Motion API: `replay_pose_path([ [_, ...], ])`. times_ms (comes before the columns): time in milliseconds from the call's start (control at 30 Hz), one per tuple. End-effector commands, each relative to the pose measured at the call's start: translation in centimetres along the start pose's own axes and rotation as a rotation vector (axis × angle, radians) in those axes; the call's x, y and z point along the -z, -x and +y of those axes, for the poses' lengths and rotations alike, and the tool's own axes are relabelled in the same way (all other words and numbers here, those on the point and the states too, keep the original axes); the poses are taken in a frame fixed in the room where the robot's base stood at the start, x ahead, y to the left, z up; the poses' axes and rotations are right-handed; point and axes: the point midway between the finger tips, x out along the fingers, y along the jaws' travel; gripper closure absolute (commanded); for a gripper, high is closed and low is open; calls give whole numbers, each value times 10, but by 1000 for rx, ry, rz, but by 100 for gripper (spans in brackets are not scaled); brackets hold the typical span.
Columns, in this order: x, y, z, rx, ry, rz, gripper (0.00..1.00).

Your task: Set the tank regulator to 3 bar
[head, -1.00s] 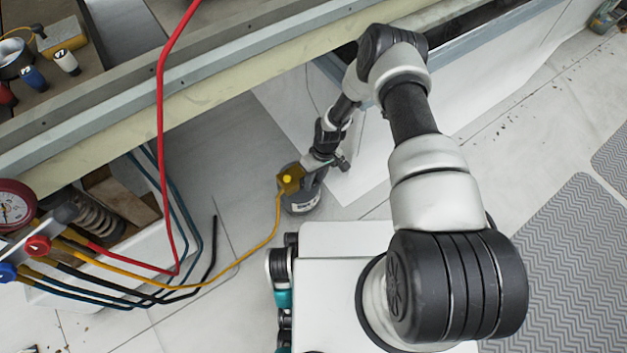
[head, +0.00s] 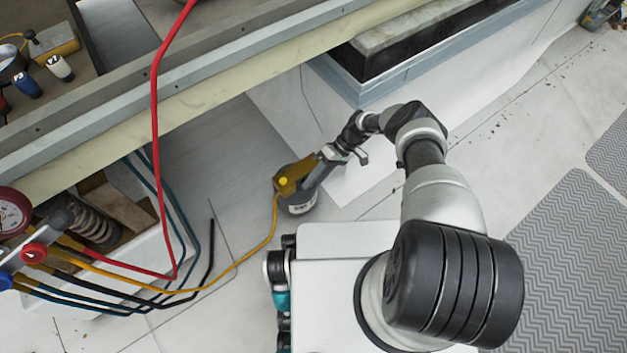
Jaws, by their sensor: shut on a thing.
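The grey tank (head: 302,205) stands on the floor below the bench, seen from above, with a dark part running up its right side. The yellow-brown tank regulator (head: 290,182) sits on top of it, with a bright yellow round spot and a yellow hose leading off. My gripper (head: 322,166) reaches in from the upper right and is shut at the regulator's right end. The fingertips and the part between them are too small to make out. No pressure reading on the regulator is legible.
A red-rimmed gauge (head: 12,212) and a manifold with a red knob (head: 33,253) stand at the left. The yellow hose (head: 262,243) crosses the floor to the tank. A bench edge (head: 200,95) runs above. Grey mats (head: 560,265) lie right.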

Motion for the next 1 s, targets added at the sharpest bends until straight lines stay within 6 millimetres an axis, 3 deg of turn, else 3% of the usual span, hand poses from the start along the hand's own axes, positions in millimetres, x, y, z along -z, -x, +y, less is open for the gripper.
replay_pose_path([
  [500, -1, -1, 0, 17, 0, -3, 93],
  [533, -1, -1, 0, 17, 0, -3, 69],
  [633, -1, -1, 0, 17, 0, -3, 53],
  [1000, 0, 4, 0, 15, 0, -1, 53],
])
